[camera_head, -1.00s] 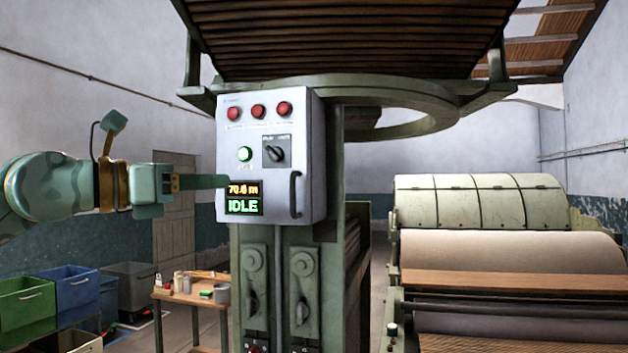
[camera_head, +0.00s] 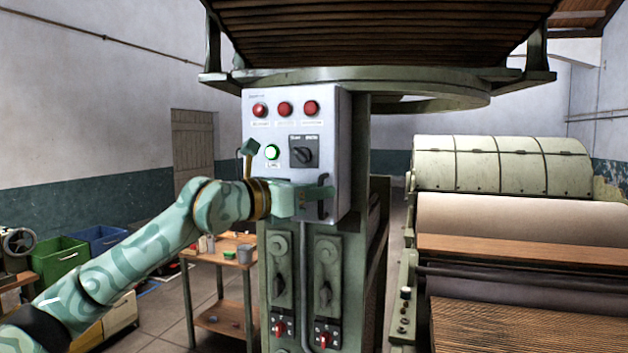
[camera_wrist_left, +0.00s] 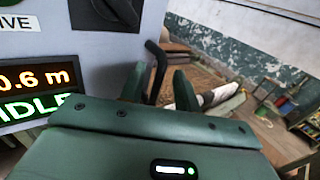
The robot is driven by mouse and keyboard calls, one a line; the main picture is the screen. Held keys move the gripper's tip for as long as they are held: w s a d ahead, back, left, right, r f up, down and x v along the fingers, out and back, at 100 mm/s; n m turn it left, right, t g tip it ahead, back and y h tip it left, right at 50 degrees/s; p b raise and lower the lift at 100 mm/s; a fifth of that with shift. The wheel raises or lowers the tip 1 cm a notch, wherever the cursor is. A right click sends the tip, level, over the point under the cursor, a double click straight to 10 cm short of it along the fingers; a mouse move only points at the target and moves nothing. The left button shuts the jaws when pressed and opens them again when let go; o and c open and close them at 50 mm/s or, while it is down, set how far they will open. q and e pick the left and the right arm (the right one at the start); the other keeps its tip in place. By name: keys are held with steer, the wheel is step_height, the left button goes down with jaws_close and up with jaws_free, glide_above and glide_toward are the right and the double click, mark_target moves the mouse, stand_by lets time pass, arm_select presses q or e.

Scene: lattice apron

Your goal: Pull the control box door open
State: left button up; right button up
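The pale grey control box (camera_head: 335,104) is fixed to the green machine post, and its front door looks shut. Its black bar handle (camera_head: 321,211) stands upright near the door's lower right edge. My left gripper (camera_head: 325,193) is in front of the handle and partly hides it, along with the display. In the left wrist view, the two green fingers (camera_wrist_left: 160,88) are apart, with the dark handle (camera_wrist_left: 153,62) showing between them, closer to the left finger. Contact cannot be told. My right gripper is in neither view.
The door carries red lamps (camera_head: 285,108), a lit green button (camera_head: 272,152) and a black rotary switch (camera_head: 303,152). Levers (camera_head: 324,292) sit on the post below. A wooden table (camera_head: 217,257) stands left, and a large roller machine (camera_head: 500,215) stands right.

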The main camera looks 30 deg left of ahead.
arm_select(q)
steer(key=shift+w, duration=0.15)
jaws_close()
steer(key=shift+a, duration=0.1)
